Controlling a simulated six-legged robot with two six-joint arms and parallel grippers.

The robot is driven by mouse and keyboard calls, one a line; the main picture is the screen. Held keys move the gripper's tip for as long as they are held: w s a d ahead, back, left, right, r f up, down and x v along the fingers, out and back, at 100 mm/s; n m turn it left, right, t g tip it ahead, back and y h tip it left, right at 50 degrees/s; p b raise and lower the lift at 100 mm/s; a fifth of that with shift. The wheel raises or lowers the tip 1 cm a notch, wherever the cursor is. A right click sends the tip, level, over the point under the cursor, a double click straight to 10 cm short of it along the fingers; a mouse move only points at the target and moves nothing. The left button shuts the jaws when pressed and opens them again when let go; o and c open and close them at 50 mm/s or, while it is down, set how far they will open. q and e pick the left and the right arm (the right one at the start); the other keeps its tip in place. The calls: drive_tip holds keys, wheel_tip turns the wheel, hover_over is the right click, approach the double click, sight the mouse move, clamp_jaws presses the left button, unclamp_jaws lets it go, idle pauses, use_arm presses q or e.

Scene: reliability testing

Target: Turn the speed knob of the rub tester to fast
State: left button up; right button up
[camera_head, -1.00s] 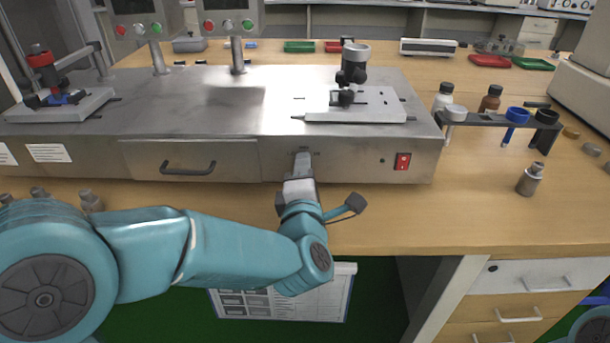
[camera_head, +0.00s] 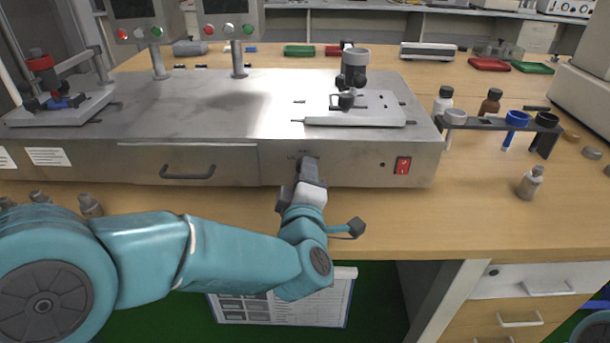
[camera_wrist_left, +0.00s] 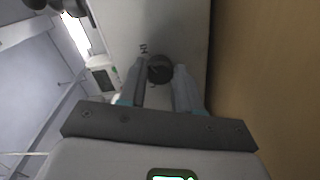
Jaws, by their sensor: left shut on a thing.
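The rub tester (camera_head: 215,110) is a wide metal box on the bench. Its dark round speed knob (camera_wrist_left: 159,69) sits on the front panel, with small markings beside it in the left wrist view. My left gripper (camera_head: 308,166) is at that panel, left of the red switch. In the left wrist view, my left gripper's fingers (camera_wrist_left: 160,80) are on either side of the knob, shut on it. In the head view the gripper hides the knob, and I cannot read its setting. My right gripper is out of view.
Bare bench (camera_head: 440,215) lies in front of the tester.

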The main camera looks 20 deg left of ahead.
use_arm(q)
drive_tip(key=shift+a+r, duration=0.1)
drive_tip(key=shift+r, duration=0.15)
drive_tip(key=o, duration=1)
drive_tip(key=shift+w+f, duration=0.1)
drive_tip(key=shift+f, duration=0.05)
drive_tip(key=shift+o, duration=0.2)
drive_tip(key=b+v, duration=0.1)
drive_tip(key=v, duration=1.5)
drive_tip(key=shift+s, duration=0.25)
drive_tip(key=shift+s, duration=0.1)
